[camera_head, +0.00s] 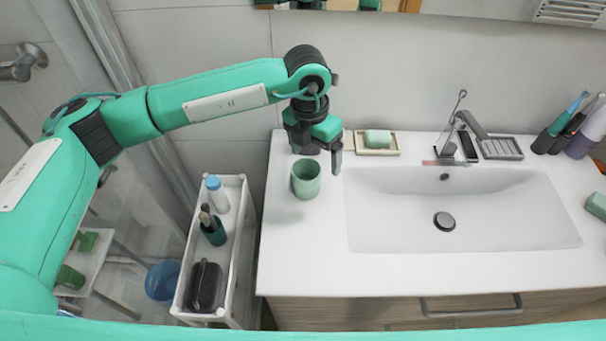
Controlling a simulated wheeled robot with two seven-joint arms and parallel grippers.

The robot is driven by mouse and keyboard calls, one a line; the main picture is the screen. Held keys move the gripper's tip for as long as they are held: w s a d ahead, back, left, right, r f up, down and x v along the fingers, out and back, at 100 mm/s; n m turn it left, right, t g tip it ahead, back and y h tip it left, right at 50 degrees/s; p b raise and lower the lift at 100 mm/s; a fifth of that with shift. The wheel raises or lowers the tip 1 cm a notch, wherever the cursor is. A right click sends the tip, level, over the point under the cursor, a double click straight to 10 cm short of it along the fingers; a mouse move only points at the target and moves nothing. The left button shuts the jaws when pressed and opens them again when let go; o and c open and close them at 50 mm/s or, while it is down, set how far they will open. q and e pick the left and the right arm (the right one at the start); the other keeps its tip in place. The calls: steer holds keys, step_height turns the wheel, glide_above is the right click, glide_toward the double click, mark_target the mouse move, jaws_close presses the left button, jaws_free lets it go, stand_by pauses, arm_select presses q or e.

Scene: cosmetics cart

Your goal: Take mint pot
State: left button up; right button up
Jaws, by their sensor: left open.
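The mint pot (306,183) is a pale green, open-topped cup standing upright on the left end of the white washbasin counter. My left gripper (320,155) is just above and behind it in the picture. It is open, with one dark finger pointing down to the right of the pot's rim. The other finger is hard to make out against the dark gripper body. I cannot tell whether a finger touches the pot. My right gripper is not in view.
A soap dish with green soap (378,138) lies right of the gripper. The sink basin (400,225) fills the counter's middle. A white cart (243,215) with a bottle, a brush cup and a dark caddy stands left of the counter.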

mark_target(306, 182)
arm_select(q)
steer(key=shift+t+y, duration=0.3)
steer(key=shift+y, duration=0.2)
steer(key=f+p, duration=0.1)
steer(key=f, duration=0.1)
steer(key=w+a+f, duration=0.1)
steer(key=f, duration=0.2)
steer(key=a+f+p, duration=0.1)
steer(key=f, duration=0.1)
steer(key=shift+w+f+p, duration=0.3)
steer(key=shift+p, duration=0.05)
steer(key=shift+f+p, duration=0.35)
steer(key=shift+f, duration=0.05)
steer(key=f+p, duration=0.1)
steer(key=f, duration=0.1)
steer(key=f+p, duration=0.1)
steer(key=f, duration=0.1)
steer(key=shift+w+d+f, duration=0.1)
steer(key=shift+w+d, duration=0.1)
steer(key=shift+f, duration=0.3)
steer(key=c, duration=1.2)
steer(key=shift+r, duration=0.1)
